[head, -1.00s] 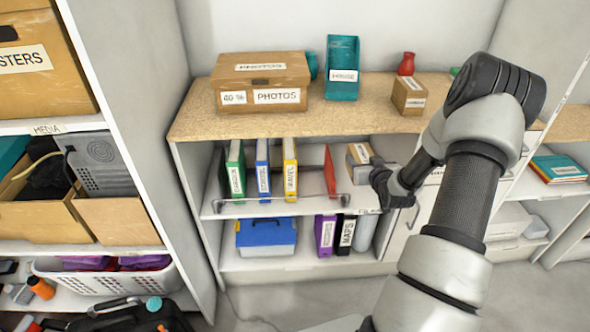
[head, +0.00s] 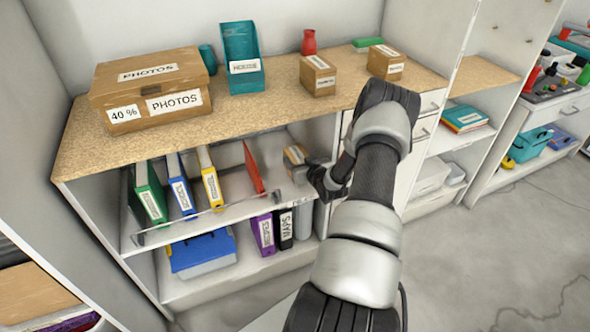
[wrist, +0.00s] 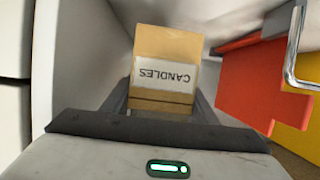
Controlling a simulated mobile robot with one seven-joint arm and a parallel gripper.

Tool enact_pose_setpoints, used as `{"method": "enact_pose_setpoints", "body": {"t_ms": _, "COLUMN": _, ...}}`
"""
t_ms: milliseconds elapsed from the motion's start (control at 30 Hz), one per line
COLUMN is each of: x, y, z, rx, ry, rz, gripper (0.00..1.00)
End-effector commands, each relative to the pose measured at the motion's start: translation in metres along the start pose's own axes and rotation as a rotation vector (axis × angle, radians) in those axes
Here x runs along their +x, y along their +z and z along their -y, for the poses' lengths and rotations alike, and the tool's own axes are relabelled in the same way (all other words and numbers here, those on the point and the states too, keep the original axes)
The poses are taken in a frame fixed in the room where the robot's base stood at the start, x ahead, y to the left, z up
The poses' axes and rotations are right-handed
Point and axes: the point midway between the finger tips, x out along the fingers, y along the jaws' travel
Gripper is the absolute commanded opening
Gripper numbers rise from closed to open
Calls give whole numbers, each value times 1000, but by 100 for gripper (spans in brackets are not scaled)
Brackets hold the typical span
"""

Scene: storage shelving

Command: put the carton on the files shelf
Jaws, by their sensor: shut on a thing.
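The small tan carton (head: 295,154) is in my gripper at the right end of the files shelf, right of the red binder (head: 253,168). In the wrist view the carton (wrist: 165,45) shows a white CANDLES label, upside down. My gripper (head: 308,168) is shut on it, one finger on each side. The files shelf (head: 205,226) is the upper shelf under the worktop and holds green, blue, yellow and red binders. Whether the carton touches the shelf board I cannot tell.
A metal rail (head: 180,227) runs along the shelf's front. The worktop (head: 230,112) above holds a PHOTOS box (head: 150,90), a teal holder (head: 243,55) and two small cartons. A side wall stands close left of the carton in the wrist view. Purple and black binders stand below.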

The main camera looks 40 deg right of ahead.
Motion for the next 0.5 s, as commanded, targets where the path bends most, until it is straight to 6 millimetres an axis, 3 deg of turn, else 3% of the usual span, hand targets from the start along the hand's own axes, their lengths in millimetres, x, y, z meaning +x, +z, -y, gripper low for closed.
{"method": "enact_pose_setpoints", "body": {"t_ms": 300, "x": 12, "y": 31, "z": 0, "rx": 1, "ry": 0, "rz": -5, "gripper": 4}}
{"method": "enact_pose_setpoints", "body": {"t_ms": 500, "x": 14, "y": 33, "z": 0, "rx": -1, "ry": 0, "rz": -6, "gripper": 4}}
